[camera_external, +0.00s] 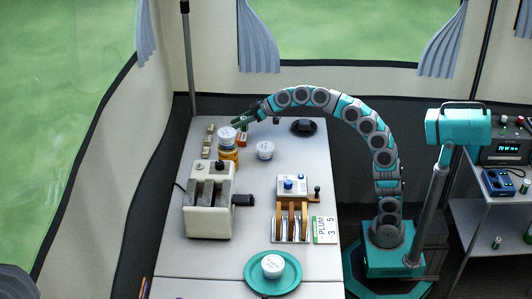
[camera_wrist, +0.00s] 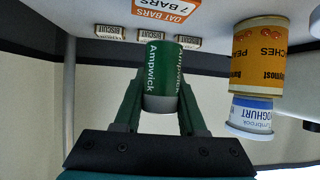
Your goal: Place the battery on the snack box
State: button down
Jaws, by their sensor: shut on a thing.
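My gripper (camera_wrist: 161,82) is shut on the green battery (camera_wrist: 163,68), labelled Ampwick, with one finger on each side of it. In the external view my gripper (camera_external: 238,121) hangs at the far left part of the table, above the surface. The snack box, an orange and white oat bars box (camera_wrist: 166,10), is at the top edge of the wrist view and partly cut off. In the external view the snack box (camera_external: 242,139) is small and lies just below my gripper in the picture. The battery appears apart from the box.
A peaches can (camera_wrist: 258,50) with a yoghurt cup (camera_wrist: 250,113) stacked on it stands close by. Several biscuit packs (camera_external: 208,142) lie to the left. Another white cup (camera_external: 265,150), a toaster (camera_external: 208,205) and a dark object (camera_external: 303,126) are on the table.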

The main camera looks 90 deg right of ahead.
jog(key=shift+w+d+f, duration=0.1)
jog(key=shift+w+f, duration=0.2)
jog(key=shift+f, duration=0.6)
jog(key=shift+w+d+f, duration=0.1)
jog(key=shift+w+f, duration=0.2)
jog(key=shift+f, duration=0.55)
jog(key=shift+f, duration=0.1)
jog(key=shift+f+b, duration=0.15)
jog(key=shift+b, duration=0.25)
jog(key=shift+c, duration=2.4)
grip_release()
